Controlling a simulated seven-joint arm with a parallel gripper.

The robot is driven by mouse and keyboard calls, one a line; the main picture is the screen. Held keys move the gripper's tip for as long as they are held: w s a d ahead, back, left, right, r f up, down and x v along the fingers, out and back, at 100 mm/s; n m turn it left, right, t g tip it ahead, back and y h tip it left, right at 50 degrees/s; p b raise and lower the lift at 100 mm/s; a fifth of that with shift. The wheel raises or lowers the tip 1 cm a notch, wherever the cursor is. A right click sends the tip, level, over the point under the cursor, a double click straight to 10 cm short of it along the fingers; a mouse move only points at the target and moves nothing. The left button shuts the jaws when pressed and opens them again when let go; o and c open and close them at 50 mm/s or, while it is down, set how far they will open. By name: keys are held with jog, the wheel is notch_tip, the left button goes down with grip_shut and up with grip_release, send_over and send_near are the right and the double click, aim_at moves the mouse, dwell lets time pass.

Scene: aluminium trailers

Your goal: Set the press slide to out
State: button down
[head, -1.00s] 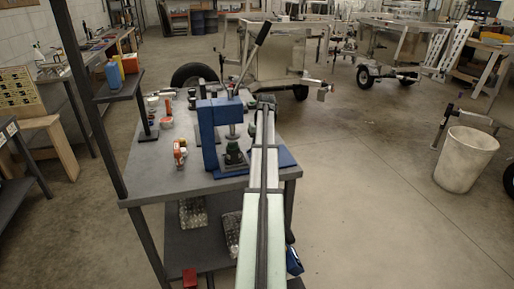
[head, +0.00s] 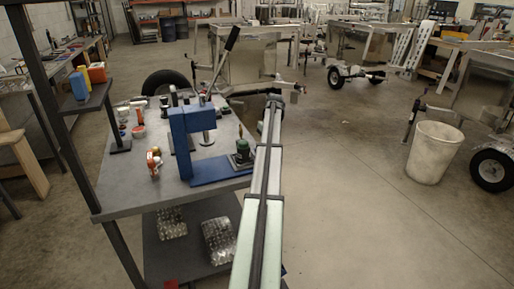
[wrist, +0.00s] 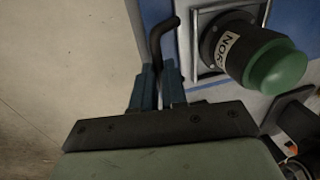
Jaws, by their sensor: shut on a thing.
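The press (head: 181,137) is a blue C-shaped frame with a raised dark lever (head: 231,40), standing on the grey bench. Its slide carries a green-topped dark part (head: 241,153), now right of the ram (head: 207,132), clear of it and close beside my arm. In the wrist view the green part (wrist: 278,66) has a white lettered band and sits on a light metal plate (wrist: 205,55). My gripper (wrist: 158,80) is shut on a dark bent handle (wrist: 160,38) beside that plate. In the head view my arm hides the gripper and handle.
The grey bench (head: 122,185) holds small orange-and-white items (head: 153,163) left of the press and several small containers behind. A post with a shelf (head: 88,101) stands at left. Open floor lies right, with a white bin (head: 434,152) and trailers beyond.

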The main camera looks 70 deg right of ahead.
jog(key=shift+s+d, duration=0.3)
jog(key=shift+d, duration=0.05)
jog(key=shift+s, duration=0.1)
jog(key=c, duration=1.2)
grip_release()
jog(key=shift+o, duration=0.2)
jog(key=shift+r, duration=0.15)
notch_tip(320, 180, up, 13)
jog(key=s+d, duration=0.1)
jog(key=shift+s+d+r, duration=0.2)
jog(key=shift+s+d, duration=0.1)
jog(key=shift+d, duration=0.05)
